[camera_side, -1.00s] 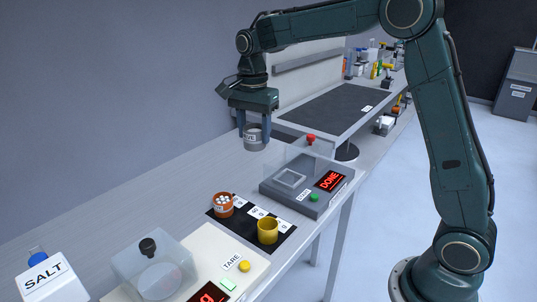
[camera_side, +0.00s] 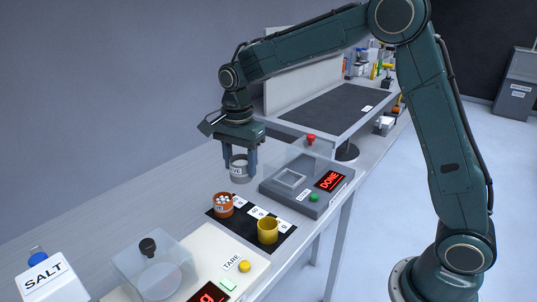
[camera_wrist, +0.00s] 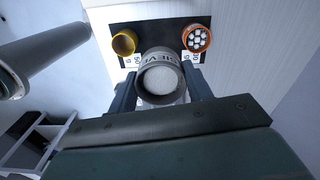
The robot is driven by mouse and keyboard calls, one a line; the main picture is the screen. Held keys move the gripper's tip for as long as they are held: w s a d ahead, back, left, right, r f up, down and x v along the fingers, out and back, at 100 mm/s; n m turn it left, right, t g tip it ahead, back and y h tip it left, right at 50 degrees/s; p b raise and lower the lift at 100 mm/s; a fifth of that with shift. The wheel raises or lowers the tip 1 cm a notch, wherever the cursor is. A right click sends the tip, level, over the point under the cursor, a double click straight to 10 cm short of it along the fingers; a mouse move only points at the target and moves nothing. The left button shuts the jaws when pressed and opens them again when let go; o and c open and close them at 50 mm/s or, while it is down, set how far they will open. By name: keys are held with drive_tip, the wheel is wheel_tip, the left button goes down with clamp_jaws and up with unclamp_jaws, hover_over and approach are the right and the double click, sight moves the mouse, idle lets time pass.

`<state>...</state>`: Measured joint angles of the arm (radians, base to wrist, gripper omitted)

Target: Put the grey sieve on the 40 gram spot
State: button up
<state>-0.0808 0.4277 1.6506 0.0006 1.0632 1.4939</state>
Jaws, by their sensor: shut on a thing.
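My gripper (camera_side: 240,164) is shut on the grey sieve (camera_side: 238,173) and holds it upright, above and behind the black mat (camera_side: 245,229). In the wrist view the sieve (camera_wrist: 160,70) sits between the fingers, with lettering on its side and a round whitish area inside its rim. The mat (camera_wrist: 160,32) lies beyond it there. An orange cup with white pieces (camera_side: 223,206) and a yellow cup (camera_side: 268,232) stand on the mat.
A grey device reading DONE (camera_side: 310,188), with a clear cover and red knob, stands right of the mat. A cream scale with a TARE label (camera_side: 225,255) and clear box (camera_side: 152,265) stands in front. A SALT container (camera_side: 50,280) is at the lower left. The bench behind the mat is clear.

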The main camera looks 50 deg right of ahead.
sight(241, 172)
wheel_tip(241, 172, down, 11)
drive_tip(key=shift+r, duration=0.1)
idle(0.3)
drive_tip(key=shift+f, duration=2.15)
drive_tip(key=shift+f, duration=0.1)
drive_tip(key=o, duration=0.7)
wheel_tip(241, 172, up, 12)
drive_tip(key=shift+f, duration=0.1)
drive_tip(key=shift+r, duration=0.25)
